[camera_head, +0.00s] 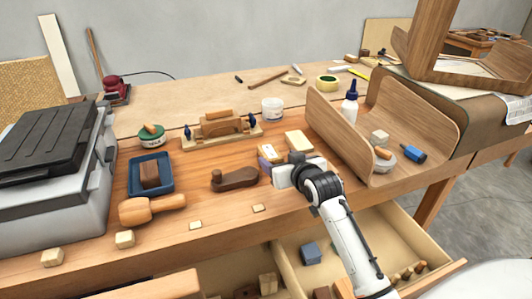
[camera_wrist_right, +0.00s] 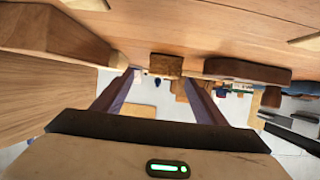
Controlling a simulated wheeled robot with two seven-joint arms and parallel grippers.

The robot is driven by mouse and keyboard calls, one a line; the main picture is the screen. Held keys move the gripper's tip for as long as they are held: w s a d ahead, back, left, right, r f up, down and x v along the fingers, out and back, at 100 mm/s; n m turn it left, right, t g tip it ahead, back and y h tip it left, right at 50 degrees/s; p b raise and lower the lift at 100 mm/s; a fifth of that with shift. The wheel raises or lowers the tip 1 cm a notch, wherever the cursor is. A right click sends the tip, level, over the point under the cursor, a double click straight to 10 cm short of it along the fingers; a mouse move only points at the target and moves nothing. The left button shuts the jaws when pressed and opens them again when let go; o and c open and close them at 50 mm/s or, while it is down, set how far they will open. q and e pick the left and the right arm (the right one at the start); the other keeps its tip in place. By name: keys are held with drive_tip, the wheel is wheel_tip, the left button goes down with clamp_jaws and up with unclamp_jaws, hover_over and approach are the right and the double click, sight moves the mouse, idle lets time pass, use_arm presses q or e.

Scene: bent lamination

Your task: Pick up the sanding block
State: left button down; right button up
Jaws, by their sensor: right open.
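My right gripper (camera_head: 268,163) reaches in low over the front of the workbench, and its jaws are open. In the right wrist view the two dark fingers (camera_wrist_right: 158,100) stand wide apart. A brown, grainy block (camera_wrist_right: 166,66), which looks like the sanding block, shows beyond and between them, apart from both. In the head view a small tan block with a pale top (camera_head: 268,152) sits just past the gripper. A plain tan block (camera_head: 299,142) lies behind it to the right. I cannot tell for sure which one the wrist view shows. My left gripper is not in view.
A bent wooden form (camera_head: 330,125) stands close on the right. A dark brown shaped tool (camera_head: 235,178) lies left of the gripper. A blue tray (camera_head: 133,180) and a mallet (camera_head: 150,208) are further left. An open drawer (camera_head: 405,238) juts out below the bench edge.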

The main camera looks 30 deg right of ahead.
sight(270, 153)
drive_tip(key=shift+x, duration=0.8)
drive_tip(key=shift+a+r+p+x, duration=0.15)
drive_tip(key=shift+x, duration=1.2)
drive_tip(key=shift+a+r+p+x, duration=0.1)
drive_tip(key=shift+r+p+x, duration=0.05)
drive_tip(key=shift+x, duration=1.2)
drive_tip(key=shift+w, duration=0.15)
drive_tip(key=c, duration=1.1)
drive_tip(key=shift+c, duration=0.2)
